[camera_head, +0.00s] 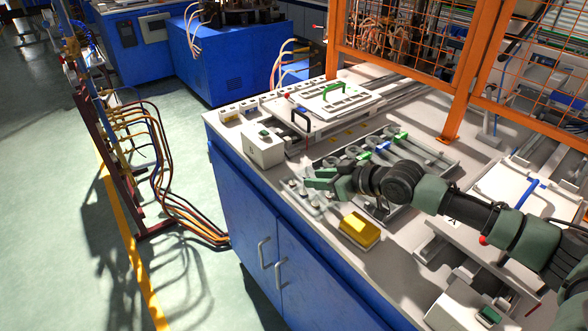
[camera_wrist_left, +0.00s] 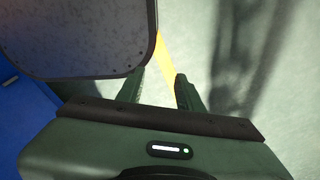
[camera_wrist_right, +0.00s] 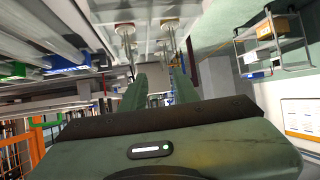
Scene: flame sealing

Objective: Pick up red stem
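I cannot make out a red stem in any view. In the head view, a rack of pale, rod-like stems lies on the bench, with green (camera_head: 401,136) and blue (camera_head: 383,145) coloured parts on it. My right gripper (camera_head: 312,179) is open and empty above the front-left end of this rack, and its arm hides part of the rack. The right wrist view shows its two fingers apart, with pale upright posts (camera_wrist_right: 126,32) beyond them. My left gripper (camera_wrist_left: 160,92) is open and empty over the floor in the left wrist view, outside the head view.
A yellow block (camera_head: 359,229) sits near the bench's front edge. A white box (camera_head: 264,148) and a tray with a green handle (camera_head: 334,90) stand further back. An orange mesh fence (camera_head: 455,110) rises behind. The floor on the left is largely open, with hoses (camera_head: 165,165).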

